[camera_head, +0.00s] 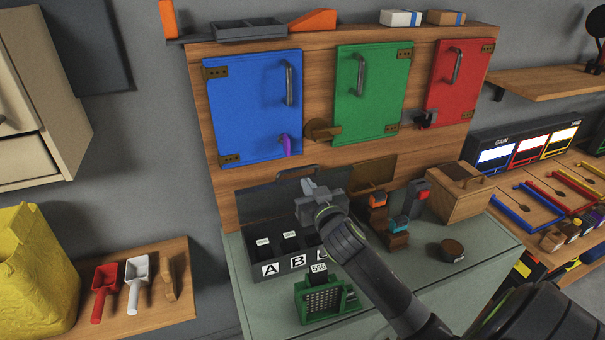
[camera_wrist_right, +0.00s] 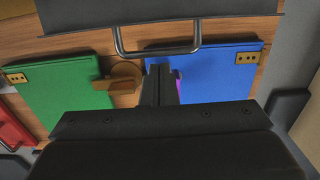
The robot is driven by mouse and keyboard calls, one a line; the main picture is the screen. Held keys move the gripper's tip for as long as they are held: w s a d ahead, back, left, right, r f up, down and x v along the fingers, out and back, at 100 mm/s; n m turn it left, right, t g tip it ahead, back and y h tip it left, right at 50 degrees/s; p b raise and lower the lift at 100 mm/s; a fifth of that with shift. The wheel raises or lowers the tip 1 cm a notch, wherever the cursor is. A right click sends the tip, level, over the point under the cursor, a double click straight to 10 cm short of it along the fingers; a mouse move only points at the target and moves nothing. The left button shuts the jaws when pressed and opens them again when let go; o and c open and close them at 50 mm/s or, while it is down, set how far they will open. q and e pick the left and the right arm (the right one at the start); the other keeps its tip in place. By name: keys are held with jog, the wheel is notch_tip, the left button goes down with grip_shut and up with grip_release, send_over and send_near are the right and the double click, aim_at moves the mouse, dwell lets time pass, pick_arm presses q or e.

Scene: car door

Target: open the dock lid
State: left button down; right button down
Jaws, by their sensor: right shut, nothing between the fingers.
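The dark dock (camera_head: 262,270) stands on the pale green counter, with compartments labelled A and B in sight and a third partly hidden by my gripper. Its dark lid (camera_head: 262,200) stands raised at the back, against the wooden panel, so the compartments show from above. The lid's metal handle (camera_head: 297,172) is at its upper edge. In the right wrist view the lid (camera_wrist_right: 200,22) fills the top, with the handle (camera_wrist_right: 157,51) along its edge. My right gripper (camera_head: 311,187) is shut and empty, its tips near the handle; whether they touch is unclear. My left gripper is out of view.
Blue (camera_head: 252,105), green (camera_head: 372,95) and red (camera_head: 458,82) doors are on the panel above. A green slotted holder (camera_head: 318,300) stands in front of the dock. Small block stands (camera_head: 398,230) and a wooden box (camera_head: 462,195) are to the right.

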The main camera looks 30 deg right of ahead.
aim_at(298, 171)
jog(key=shift+p+x, duration=0.6)
jog(key=shift+x, duration=1.55)
jog(key=shift+w+d+r+b, duration=0.15)
jog(key=shift+w+d+r, duration=0.05)
jog(key=shift+w, duration=0.55)
jog(key=shift+w+d+r+b, duration=0.15)
jog(key=shift+w+d+r, duration=0.05)
jog(key=shift+w, duration=0.55)
jog(key=shift+w+d+r+b, duration=0.15)
jog(key=shift+w+r, duration=0.05)
jog(key=shift+w, duration=0.55)
jog(key=shift+s+r, duration=0.1)
